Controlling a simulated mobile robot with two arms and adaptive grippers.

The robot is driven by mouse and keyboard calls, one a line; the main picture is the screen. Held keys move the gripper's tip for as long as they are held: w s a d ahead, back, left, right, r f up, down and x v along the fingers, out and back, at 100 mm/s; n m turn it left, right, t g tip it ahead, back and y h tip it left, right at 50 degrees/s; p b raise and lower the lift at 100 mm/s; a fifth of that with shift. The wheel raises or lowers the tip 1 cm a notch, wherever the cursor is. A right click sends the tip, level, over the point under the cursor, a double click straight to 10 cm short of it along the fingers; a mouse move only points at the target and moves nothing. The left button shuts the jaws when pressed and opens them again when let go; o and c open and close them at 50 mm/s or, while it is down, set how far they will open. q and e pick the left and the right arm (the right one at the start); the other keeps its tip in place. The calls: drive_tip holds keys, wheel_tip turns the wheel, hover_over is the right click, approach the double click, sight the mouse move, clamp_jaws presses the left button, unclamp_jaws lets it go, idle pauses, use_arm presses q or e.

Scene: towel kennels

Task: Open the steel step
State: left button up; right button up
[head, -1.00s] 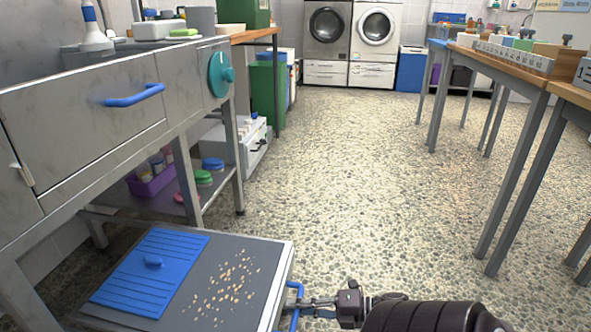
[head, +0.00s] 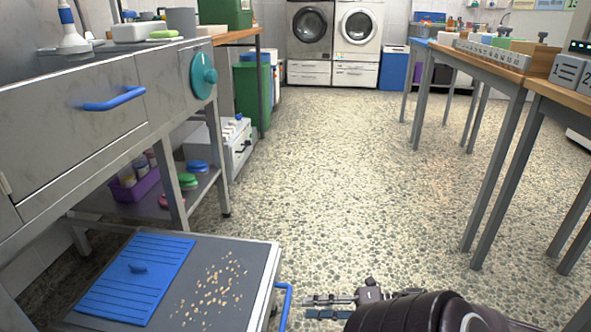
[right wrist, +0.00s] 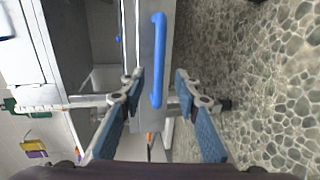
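The steel step (head: 256,256) is a low grey slab-like unit standing out from under the steel bench at the lower left of the head view. A blue bar handle (head: 285,305) is on its right-hand face. The handle also shows upright in the right wrist view (right wrist: 158,60). My right gripper (head: 308,306) is just right of the handle, empty. In the right wrist view its fingers (right wrist: 160,88) are spread on either side of the handle's lower part, without visible contact. My left gripper is out of view.
A blue ribbed mat (head: 133,285) and scattered tan crumbs (head: 213,285) lie on the step. The steel bench (head: 60,125) with its blue drawer handle (head: 113,99) stands above at left. Wooden-topped tables (head: 490,72) stand at right. The stone floor (head: 330,190) between is clear.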

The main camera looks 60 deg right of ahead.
drive_tip(key=v, duration=0.4)
idle(0.6)
